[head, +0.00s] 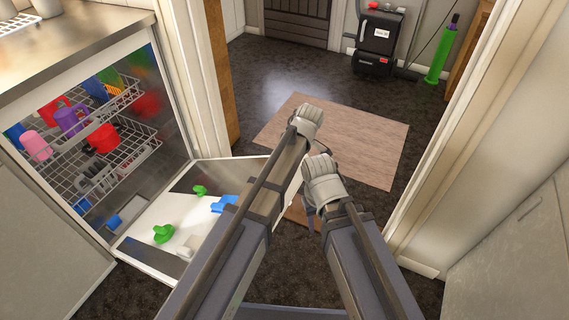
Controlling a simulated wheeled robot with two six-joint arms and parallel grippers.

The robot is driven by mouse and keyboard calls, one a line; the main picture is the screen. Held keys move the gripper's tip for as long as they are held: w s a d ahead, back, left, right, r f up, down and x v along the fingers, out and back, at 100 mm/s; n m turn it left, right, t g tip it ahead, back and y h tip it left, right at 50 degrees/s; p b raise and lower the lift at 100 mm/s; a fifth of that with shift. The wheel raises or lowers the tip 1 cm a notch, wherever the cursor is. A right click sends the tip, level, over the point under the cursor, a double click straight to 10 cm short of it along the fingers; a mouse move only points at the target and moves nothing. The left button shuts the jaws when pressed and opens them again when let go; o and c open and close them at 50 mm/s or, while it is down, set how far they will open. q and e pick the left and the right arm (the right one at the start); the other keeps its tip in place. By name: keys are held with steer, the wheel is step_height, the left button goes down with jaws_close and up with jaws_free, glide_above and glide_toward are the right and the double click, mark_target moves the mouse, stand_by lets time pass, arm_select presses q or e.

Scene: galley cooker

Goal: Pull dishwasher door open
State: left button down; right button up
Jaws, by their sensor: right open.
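The dishwasher (177,120) stands at the left with its front open. Its door (150,262) is folded down and lies roughly flat, low over the floor. Green and blue items and a small white one rest on the door's inner face. My right gripper (309,218) is open, to the right of the door and apart from it, partly hidden by my own arm. My left arm crosses in front of the door's right part and hides it. The left gripper itself is hidden behind the arm.
Two wire racks (120,145) inside hold colourful cups. A counter (75,40) lies above. A wooden-look mat (365,145) covers the floor ahead. A black machine (378,42) and a green cylinder (440,55) stand at the back. A wall and cabinet (515,235) limit the right.

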arm_select(q)
steer(key=shift+s+d+f+b, duration=0.3)
steer(key=shift+d+f, duration=0.2)
steer(key=shift+f, duration=0.2)
arm_select(e)
steer(key=shift+f, duration=0.7)
arm_select(q)
steer(key=shift+w+r, duration=0.1)
steer(key=shift+w+a+r+p, duration=0.1)
steer(key=shift+a+r+p, duration=0.25)
steer(key=shift+r+p, duration=0.45)
steer(key=r+p, duration=0.1)
steer(key=a+r+p, duration=0.1)
steer(key=r+p, duration=0.1)
steer(key=shift+w+r, duration=0.1)
steer(key=shift+w, duration=0.1)
step_height(320, 180, up, 8)
steer(key=s+d+p, duration=0.1)
steer(key=d+p, duration=0.2)
steer(key=p, duration=0.5)
arm_select(e)
step_height(320, 180, up, 13)
steer(key=d, duration=0.1)
steer(key=shift+s, duration=0.25)
arm_select(q)
steer(key=shift+s+a, duration=0.1)
arm_select(e)
steer(key=shift+d, duration=0.1)
